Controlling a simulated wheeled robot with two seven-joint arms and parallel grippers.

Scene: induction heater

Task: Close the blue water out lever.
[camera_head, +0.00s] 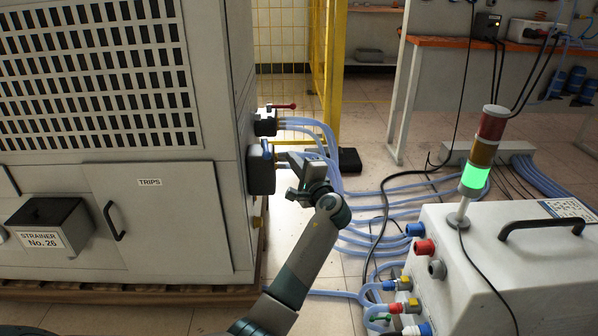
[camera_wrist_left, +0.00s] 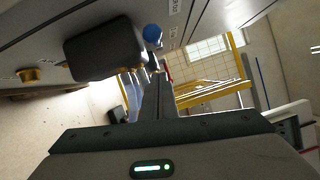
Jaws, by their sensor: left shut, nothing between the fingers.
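The blue lever shows as a round blue end (camera_wrist_left: 152,34) beside a black block (camera_wrist_left: 104,50) in the left wrist view. In the head view the lower black block (camera_head: 260,172) sits on the right side of the grey cabinet, and the lever there is too small to make out clearly. My left gripper (camera_head: 285,156) is just right of that block. In the left wrist view its fingers (camera_wrist_left: 157,85) are together and empty, with the blue end just beyond and left of the tips. I cannot tell whether they touch. My right gripper is not in view.
A red lever (camera_head: 284,106) sticks out from the upper black block (camera_head: 265,122). Light-blue hoses (camera_head: 330,150) run from the blocks across the floor. A white machine (camera_head: 500,270) with a lit green signal light (camera_head: 475,178) stands at right. A yellow frame (camera_head: 331,70) is behind.

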